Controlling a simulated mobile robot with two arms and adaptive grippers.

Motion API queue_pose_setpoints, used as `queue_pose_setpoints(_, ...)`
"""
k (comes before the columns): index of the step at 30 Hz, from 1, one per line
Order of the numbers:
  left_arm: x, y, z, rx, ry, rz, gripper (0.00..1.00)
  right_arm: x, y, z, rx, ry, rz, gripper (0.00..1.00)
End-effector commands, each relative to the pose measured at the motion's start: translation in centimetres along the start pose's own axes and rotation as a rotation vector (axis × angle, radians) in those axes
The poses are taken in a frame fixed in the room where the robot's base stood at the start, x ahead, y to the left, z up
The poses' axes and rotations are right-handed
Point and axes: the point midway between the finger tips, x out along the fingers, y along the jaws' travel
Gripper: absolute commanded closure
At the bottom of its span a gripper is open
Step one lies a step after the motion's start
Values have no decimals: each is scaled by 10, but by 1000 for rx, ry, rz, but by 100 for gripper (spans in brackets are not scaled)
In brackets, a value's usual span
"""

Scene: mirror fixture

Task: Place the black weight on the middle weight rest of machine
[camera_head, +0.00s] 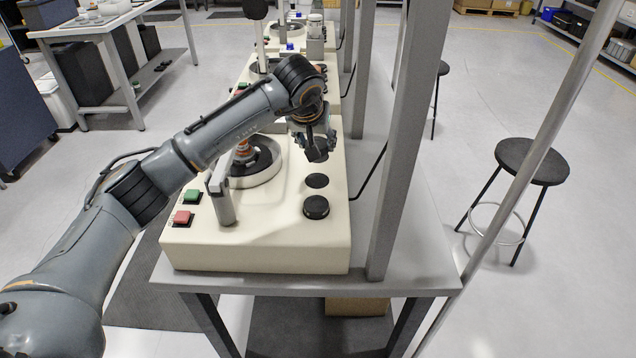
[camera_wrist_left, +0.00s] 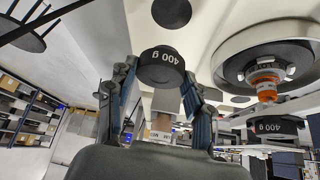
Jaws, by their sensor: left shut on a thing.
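My left gripper (camera_head: 312,146) is above the cream machine (camera_head: 265,232), over the far side of its top. In the left wrist view, my left gripper (camera_wrist_left: 162,85) is shut on a black weight (camera_wrist_left: 160,66) marked 400 g. In the head view the held weight (camera_head: 318,152) shows as a dark piece at the fingertips, tilted and apart from the machine top. A flat dark round rest (camera_head: 317,181) lies just nearer than the held weight. A raised black disc (camera_head: 316,207) sits nearer still. My right gripper is not in view.
A round turntable (camera_head: 258,166) with an orange and silver spindle is left of the rests. A grey post (camera_head: 222,206), a green button (camera_head: 192,196) and a red button (camera_head: 183,218) are near the left edge. A grey upright (camera_head: 400,130) stands right of the machine.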

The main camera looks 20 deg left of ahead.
Motion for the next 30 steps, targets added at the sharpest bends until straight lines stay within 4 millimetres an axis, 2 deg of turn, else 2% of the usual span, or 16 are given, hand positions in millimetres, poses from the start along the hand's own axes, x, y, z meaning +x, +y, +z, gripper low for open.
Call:
queue_pose_setpoints(6, 33, 0, 20, 0, -3, 2, 98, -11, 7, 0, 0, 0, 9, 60)
queue_pose_setpoints(14, 52, 0, 31, 0, -1, 2, 98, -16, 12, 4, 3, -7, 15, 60)
queue_pose_setpoints(19, 72, 0, 43, -1, -2, 2, 98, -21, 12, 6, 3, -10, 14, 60)
queue_pose_setpoints(30, 78, -1, 46, 0, 2, 2, 98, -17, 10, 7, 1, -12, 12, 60)
